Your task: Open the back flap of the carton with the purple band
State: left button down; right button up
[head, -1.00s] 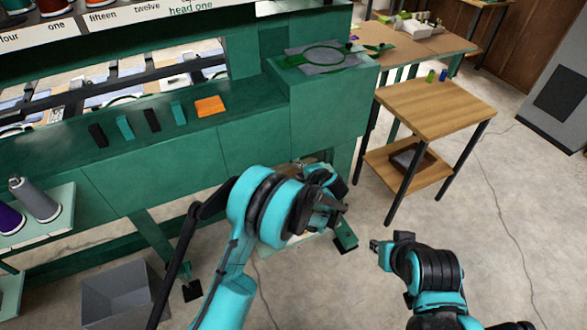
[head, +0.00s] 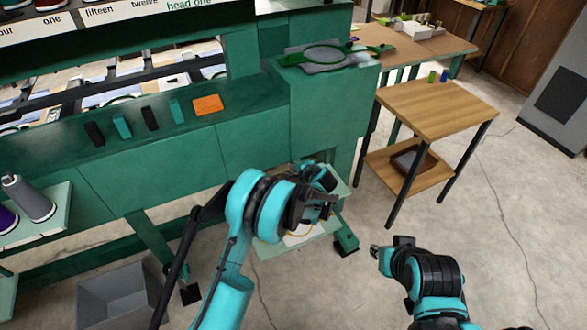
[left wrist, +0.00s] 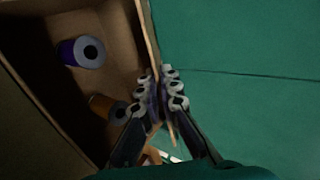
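The carton (left wrist: 38,108) is open in the left wrist view, with brown cardboard walls. Inside it are a purple spool (left wrist: 82,52) and a gold-brown spool (left wrist: 103,106). My left gripper (left wrist: 160,92) is at the carton's right edge, one finger on each side of a thin cardboard piece (left wrist: 172,128). The fingertips are close together on it, and a little purple shows between them. In the head view my left gripper (head: 322,204) is low by the green bench's end and hides most of the carton. My right gripper (head: 377,251) is over the floor, apart from everything; its fingers are unclear.
A green panel (left wrist: 250,105) lies close to the carton's right. The green bench (head: 250,150) stands above my left gripper. A two-level wooden table (head: 440,105) is at the right, and a grey bin (head: 122,295) is at lower left. Floor around my right arm is clear.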

pick_arm(q)
jog(key=shift+r, duration=0.1)
jog(key=shift+w+a+r+g+p, duration=0.15)
jog(key=shift+r+g+p, duration=0.1)
jog(key=shift+g+p, duration=0.35)
jog(key=shift+w+a+r+g+h+p, duration=0.2)
jog(key=shift+w+r+g+h+p, duration=0.2)
jog(key=shift+g+h+p, duration=0.5)
jog(key=shift+w+a+r+g+h+p, duration=0.25)
jog(key=shift+w+g+h+p, duration=0.1)
jog(key=shift+g+p, duration=0.45)
jog(key=shift+w+a+r+g+h+p, duration=0.1)
jog(key=shift+w+a+g+h+p, duration=0.05)
jog(key=shift+w+g+h+p, duration=0.4)
jog(key=shift+s+g, duration=0.15)
jog(key=shift+g, duration=0.1)
jog(key=c, duration=1.8)
grip_release()
jog(key=shift+o, duration=0.2)
